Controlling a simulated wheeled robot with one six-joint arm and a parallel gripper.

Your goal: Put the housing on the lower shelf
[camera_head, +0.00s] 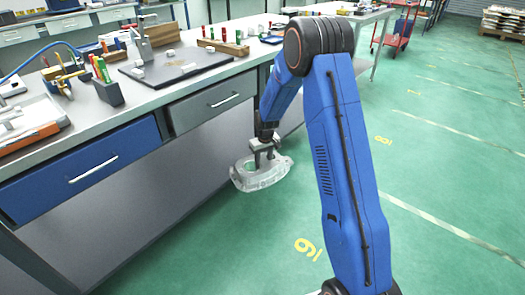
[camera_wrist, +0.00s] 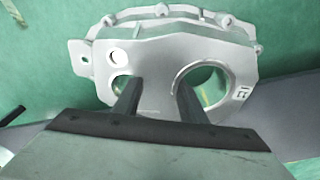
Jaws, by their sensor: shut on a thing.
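The housing (camera_head: 246,180) is a light grey cast part. It hangs in my gripper (camera_head: 263,150) in front of the workbench, below the level of its drawers, with green floor behind it in the head view. In the wrist view the housing (camera_wrist: 160,50) shows a large round opening at right, two small holes at left and bolt lugs along its far edge. My gripper (camera_wrist: 155,100) is shut on the housing, with one finger near the small holes and the other by the large opening.
The workbench (camera_head: 150,98) has a blue drawer (camera_head: 90,165) and a grey drawer (camera_head: 215,100) with handles. Hand tools and a dark plate (camera_head: 190,65) lie on top. A red trolley (camera_head: 395,30) stands at the back. The green floor (camera_head: 440,150) at right is clear.

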